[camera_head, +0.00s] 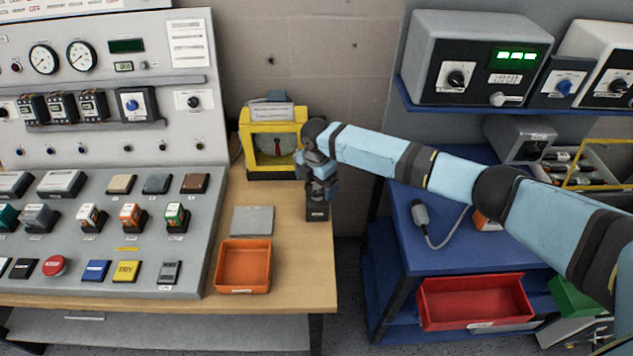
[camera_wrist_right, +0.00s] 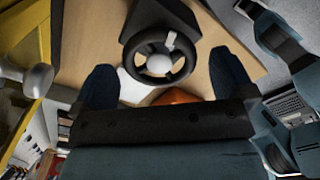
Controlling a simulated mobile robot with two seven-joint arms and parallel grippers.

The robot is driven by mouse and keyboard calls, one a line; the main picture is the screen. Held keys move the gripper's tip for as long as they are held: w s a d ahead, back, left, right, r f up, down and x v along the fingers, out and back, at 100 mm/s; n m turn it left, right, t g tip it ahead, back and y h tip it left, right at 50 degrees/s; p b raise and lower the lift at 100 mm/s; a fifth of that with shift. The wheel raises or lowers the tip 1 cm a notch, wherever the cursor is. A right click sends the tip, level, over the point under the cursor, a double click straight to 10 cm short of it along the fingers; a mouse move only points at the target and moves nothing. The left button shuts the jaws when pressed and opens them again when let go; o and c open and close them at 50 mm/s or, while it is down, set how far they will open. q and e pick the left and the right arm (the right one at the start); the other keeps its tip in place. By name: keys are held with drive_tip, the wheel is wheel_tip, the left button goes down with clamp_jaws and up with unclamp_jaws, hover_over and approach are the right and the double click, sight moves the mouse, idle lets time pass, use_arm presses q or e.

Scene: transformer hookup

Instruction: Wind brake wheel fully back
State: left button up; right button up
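The brake wheel (camera_wrist_right: 159,54) is a small black spoked wheel with a pale hub and a light tab on its rim, on a dark mount. In the head view only the dark mount (camera_head: 317,213) shows clearly, at the bench's right edge; my gripper hides the wheel. My right gripper (camera_head: 320,187) points down over it. In the right wrist view my right gripper (camera_wrist_right: 164,82) is open, with its two dark fingers spread wide on either side of the wheel's lower part. No finger visibly touches the wheel. My left gripper is not in view.
A yellow-framed device (camera_head: 273,142) stands close left of my right wrist. An orange tray (camera_head: 243,266) and a grey plate (camera_head: 252,220) lie on the bench, right of the control panel (camera_head: 100,225). A gap separates the bench from the blue shelf unit (camera_head: 470,240).

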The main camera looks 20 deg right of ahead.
sight(316, 186)
wheel_tip(316, 186, up, 14)
drive_tip(key=b, duration=0.1)
idle(0.5)
drive_tip(key=shift+f, duration=0.1)
